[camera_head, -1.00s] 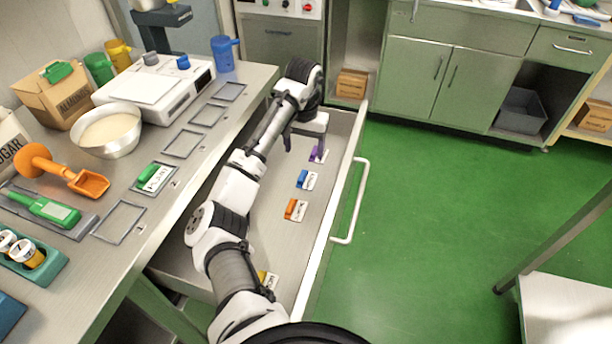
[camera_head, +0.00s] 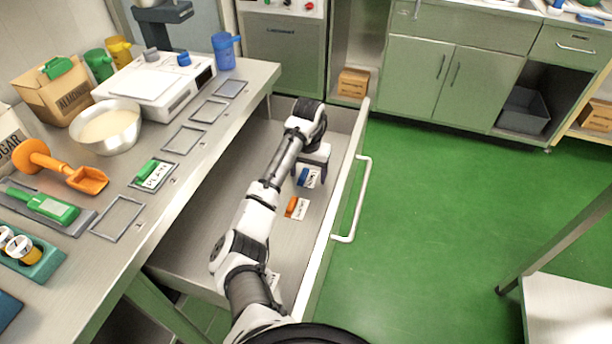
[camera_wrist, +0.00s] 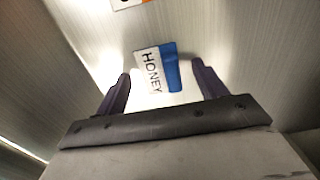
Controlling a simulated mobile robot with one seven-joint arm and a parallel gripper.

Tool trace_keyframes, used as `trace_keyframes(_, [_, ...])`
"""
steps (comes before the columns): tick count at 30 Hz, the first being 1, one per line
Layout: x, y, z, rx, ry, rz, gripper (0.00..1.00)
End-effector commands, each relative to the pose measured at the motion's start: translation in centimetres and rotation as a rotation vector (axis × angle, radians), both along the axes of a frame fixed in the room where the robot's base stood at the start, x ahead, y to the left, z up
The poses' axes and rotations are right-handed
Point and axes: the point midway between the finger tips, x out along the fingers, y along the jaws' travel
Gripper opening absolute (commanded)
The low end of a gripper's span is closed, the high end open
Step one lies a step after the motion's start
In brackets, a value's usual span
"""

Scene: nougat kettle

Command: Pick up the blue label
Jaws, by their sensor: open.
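The blue label (camera_head: 305,178) lies in the open drawer: a white card with a blue grip block. In the wrist view the blue label (camera_wrist: 157,69) reads "HONEY" and lies between and just beyond my fingertips. My gripper (camera_head: 309,178) is open above it in the head view, and my gripper (camera_wrist: 160,80) shows two dark purple fingers, one on each side of the label, in the wrist view. The fingers hold nothing. I cannot tell the exact height of the fingertips over the drawer floor.
An orange label (camera_head: 297,208) lies nearer in the same drawer (camera_head: 210,250). The drawer's front wall with its handle (camera_head: 356,200) stands close on the right. The counter (camera_head: 150,215) overhangs the left side and carries a green label (camera_head: 152,174) in a frame.

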Motion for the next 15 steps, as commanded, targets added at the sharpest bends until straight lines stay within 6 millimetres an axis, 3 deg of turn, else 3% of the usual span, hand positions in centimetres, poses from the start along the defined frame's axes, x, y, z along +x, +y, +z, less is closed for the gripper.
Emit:
trace_keyframes(2, [0.00, 0.00, 0.01, 0.000, 0.000, 0.000, 0.71])
trace_keyframes(13, [0.00, 0.00, 0.05, 0.000, 0.000, 0.000, 0.24])
trace_keyframes(15, [0.00, 0.00, 0.06, 0.000, 0.000, 0.000, 0.23])
